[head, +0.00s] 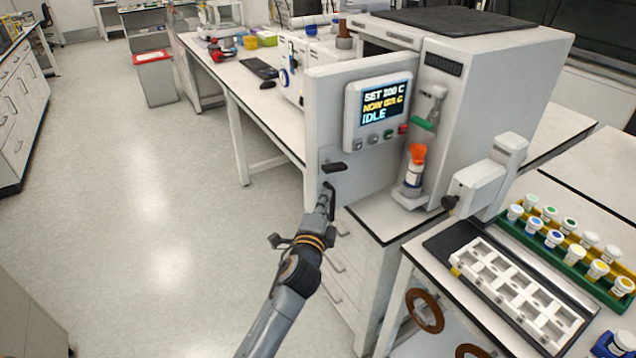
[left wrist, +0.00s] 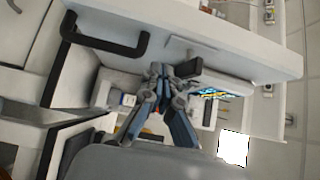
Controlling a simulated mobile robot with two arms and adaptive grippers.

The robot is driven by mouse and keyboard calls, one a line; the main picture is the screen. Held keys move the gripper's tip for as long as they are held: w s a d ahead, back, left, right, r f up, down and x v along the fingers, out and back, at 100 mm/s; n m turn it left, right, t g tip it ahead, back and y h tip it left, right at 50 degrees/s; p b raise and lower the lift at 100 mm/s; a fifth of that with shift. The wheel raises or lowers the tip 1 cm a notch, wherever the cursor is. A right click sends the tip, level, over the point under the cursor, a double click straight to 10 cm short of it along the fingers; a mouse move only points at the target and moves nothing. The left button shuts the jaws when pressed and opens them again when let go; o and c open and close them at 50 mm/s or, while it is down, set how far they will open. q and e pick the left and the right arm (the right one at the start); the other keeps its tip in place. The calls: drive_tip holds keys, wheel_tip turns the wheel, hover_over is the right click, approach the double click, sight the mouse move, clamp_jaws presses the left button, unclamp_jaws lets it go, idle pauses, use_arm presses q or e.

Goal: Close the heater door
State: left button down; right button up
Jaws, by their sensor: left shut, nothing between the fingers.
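The heater (head: 500,90) is a large pale box on the bench at upper right. Its door (head: 322,120) stands open, with a dark gap behind its top edge. A display panel (head: 380,105) on it reads IDLE. A black U-shaped handle (head: 331,200) and a flat black piece (head: 334,167) are on the door's lower part. In the left wrist view, the handle (left wrist: 105,45) is left of my left gripper (left wrist: 162,70). The left gripper (head: 323,200) is shut and empty, close to the door by the handle; I cannot tell whether they touch. My right gripper is not in view.
An orange-capped bottle (head: 414,170) stands before the heater, beside a pale unit with a black knob (head: 450,202). A white rack (head: 500,275) and several capped vials (head: 555,238) are at right. Drawers (head: 345,265) lie below the door. The floor at left is clear.

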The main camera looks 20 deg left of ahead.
sight(321, 176)
use_arm(q)
drive_tip(key=w+a, duration=0.1)
drive_tip(key=w, duration=0.1)
drive_tip(key=w+a+p, duration=0.1)
drive_tip(key=shift+w+a+r, duration=0.15)
drive_tip(key=shift+w+a, duration=0.5)
drive_tip(key=shift+a, duration=0.05)
drive_tip(key=shift+a, duration=0.1)
